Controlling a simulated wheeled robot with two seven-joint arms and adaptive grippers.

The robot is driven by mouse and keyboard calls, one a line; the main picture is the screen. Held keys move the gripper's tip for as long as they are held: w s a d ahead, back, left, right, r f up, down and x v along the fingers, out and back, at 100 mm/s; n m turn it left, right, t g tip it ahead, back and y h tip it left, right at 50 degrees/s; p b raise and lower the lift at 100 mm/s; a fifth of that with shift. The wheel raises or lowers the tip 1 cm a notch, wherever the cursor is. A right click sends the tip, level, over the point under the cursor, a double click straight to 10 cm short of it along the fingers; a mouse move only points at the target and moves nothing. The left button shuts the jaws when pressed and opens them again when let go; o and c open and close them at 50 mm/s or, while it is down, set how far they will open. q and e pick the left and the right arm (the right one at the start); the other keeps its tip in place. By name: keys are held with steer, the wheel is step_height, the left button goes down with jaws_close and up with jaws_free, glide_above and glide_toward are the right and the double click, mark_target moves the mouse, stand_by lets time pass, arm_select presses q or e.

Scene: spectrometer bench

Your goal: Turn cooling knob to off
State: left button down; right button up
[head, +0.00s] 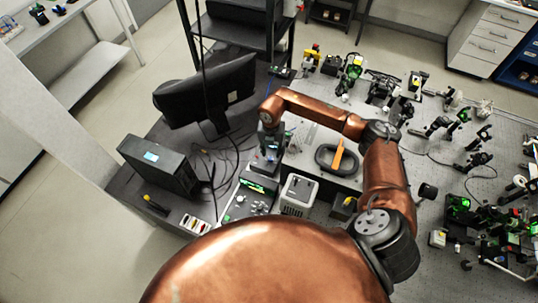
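A control unit with a lit green display (258,185) and small controls on its pale front panel (240,205) stands on the dark desk. I cannot pick out which control is the cooling knob; it is too small or hidden. My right gripper (263,166) points down just behind the green display, at the end of my copper arm. Its fingers are small and dark, so I cannot tell whether they are open or shut, or whether they touch anything. My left gripper is not in view.
A white box-shaped device (299,194) stands right of the control unit. A black box with a small screen (150,165) and a monitor (205,92) stand to the left, with loose cables between. A black tray with an orange tool (338,155) lies right. Optics crowd the bench (450,185).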

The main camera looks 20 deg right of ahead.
mark_target(271, 158)
steer(key=shift+f+p, duration=0.4)
steer(key=shift+f, duration=1.65)
steer(key=shift+c, duration=0.3)
